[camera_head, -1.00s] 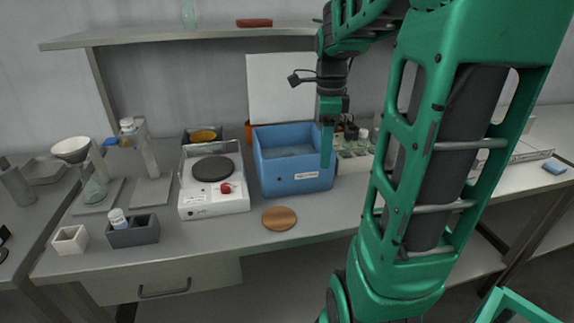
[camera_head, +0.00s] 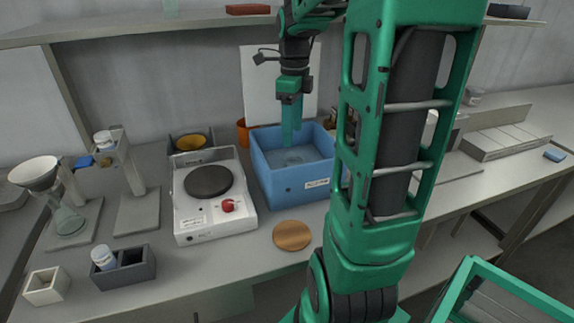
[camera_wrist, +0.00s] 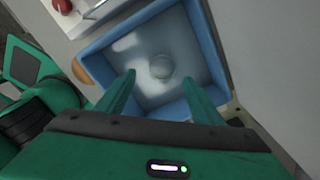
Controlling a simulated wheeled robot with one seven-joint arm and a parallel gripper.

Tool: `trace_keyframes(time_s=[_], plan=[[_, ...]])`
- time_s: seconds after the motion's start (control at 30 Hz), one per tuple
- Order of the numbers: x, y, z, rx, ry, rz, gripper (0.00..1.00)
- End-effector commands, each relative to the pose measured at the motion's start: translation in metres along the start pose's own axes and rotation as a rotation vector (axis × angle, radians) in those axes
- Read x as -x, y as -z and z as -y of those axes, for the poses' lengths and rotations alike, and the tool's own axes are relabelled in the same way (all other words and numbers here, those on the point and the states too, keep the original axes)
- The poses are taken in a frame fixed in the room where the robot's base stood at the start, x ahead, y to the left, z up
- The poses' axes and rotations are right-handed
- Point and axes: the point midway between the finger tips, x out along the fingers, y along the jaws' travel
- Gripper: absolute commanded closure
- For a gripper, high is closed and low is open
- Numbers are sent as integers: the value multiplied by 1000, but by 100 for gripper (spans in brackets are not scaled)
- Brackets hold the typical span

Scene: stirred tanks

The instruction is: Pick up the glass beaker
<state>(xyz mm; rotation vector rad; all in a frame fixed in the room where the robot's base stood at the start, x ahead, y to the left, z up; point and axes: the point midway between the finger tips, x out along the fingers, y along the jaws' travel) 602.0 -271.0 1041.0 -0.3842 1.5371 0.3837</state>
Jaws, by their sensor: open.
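A round, clear glass vessel, which looks like the beaker (camera_wrist: 161,66), is in the blue tub (camera_wrist: 217,60), seen from above in the wrist view. It shows only faintly inside the tub in the head view (camera_head: 292,158). My gripper (camera_wrist: 158,80) is open and empty, pointing down over the tub, with one finger on each side of the beaker as the wrist view sees it. In the head view my gripper (camera_head: 291,141) is at the tub's mouth. I cannot tell how far its tips are above the beaker.
The tub's walls surround the beaker. A white hotplate (camera_head: 213,196) with a red knob stands left of the tub. A wooden disc (camera_head: 292,235) lies in front. A flask (camera_head: 68,220) under a funnel (camera_head: 35,174) is at the far left. A shelf (camera_head: 130,29) runs above.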

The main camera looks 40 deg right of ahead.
Motion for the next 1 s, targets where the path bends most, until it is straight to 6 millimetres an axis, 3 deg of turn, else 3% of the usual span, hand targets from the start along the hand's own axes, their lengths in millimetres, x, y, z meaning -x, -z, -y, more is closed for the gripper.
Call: trace_keyframes(time_s=[0.3,0.53,0.8,1.0], plan=[[-44,11,8,-21,-2,-2,39],[-59,14,10,-26,-2,-2,39],[-95,14,11,-26,-3,-1,39],[-103,14,11,-26,0,0,39]])
